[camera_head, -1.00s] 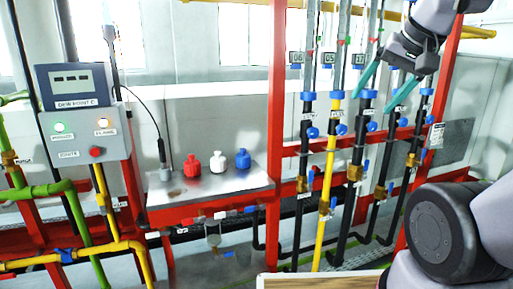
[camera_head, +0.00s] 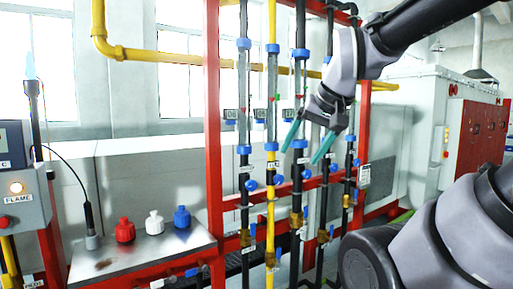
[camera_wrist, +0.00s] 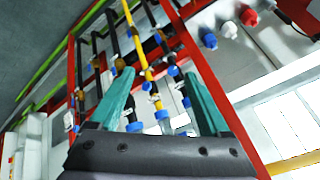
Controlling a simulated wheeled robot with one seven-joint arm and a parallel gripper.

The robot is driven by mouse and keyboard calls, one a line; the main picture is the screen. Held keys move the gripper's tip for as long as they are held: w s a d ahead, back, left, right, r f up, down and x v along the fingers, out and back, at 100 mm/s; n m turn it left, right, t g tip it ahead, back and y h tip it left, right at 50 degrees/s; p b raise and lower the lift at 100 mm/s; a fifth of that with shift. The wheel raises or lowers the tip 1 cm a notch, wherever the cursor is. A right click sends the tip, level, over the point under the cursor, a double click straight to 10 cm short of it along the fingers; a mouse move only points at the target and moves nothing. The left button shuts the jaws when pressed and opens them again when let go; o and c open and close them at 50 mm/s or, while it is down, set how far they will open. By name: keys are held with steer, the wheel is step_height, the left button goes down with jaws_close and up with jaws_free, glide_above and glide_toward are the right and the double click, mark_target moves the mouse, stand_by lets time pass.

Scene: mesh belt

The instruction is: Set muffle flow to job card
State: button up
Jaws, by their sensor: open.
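A row of vertical flow tubes with blue fittings stands on a red frame; the yellow-piped tube (camera_head: 272,95) is among black-piped ones. Small displays sit beside the tubes, such as the left one (camera_head: 231,115); their digits are too small to read surely. Blue valve knobs (camera_head: 251,185) sit below the tubes. A small white card (camera_head: 363,176) hangs on the right red post; its text is unreadable. My gripper (camera_head: 299,156) is open and empty, its teal fingers in front of the right-hand tubes. In the wrist view its fingers (camera_wrist: 157,78) point toward the pipes, apparently holding nothing.
A metal shelf (camera_head: 140,258) at lower left carries red (camera_head: 125,231), white (camera_head: 154,223) and blue (camera_head: 182,217) bottle-like items. A control box (camera_head: 20,190) is at far left. A yellow pipe (camera_head: 150,54) crosses behind. A red-and-white cabinet (camera_head: 440,130) stands right.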

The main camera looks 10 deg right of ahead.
stand_by(0.4)
steer(key=w+a+f+m+g+y, duration=0.3)
steer(key=w+f+m+g+y, duration=0.15)
steer(key=w+f+m, duration=0.2)
steer(key=m+t, duration=1.4)
steer(key=m, duration=0.9)
glide_toward(309, 175)
steer(key=x, duration=1)
steer(key=shift+w+a+r, duration=0.1)
steer(key=shift+w+a, duration=0.1)
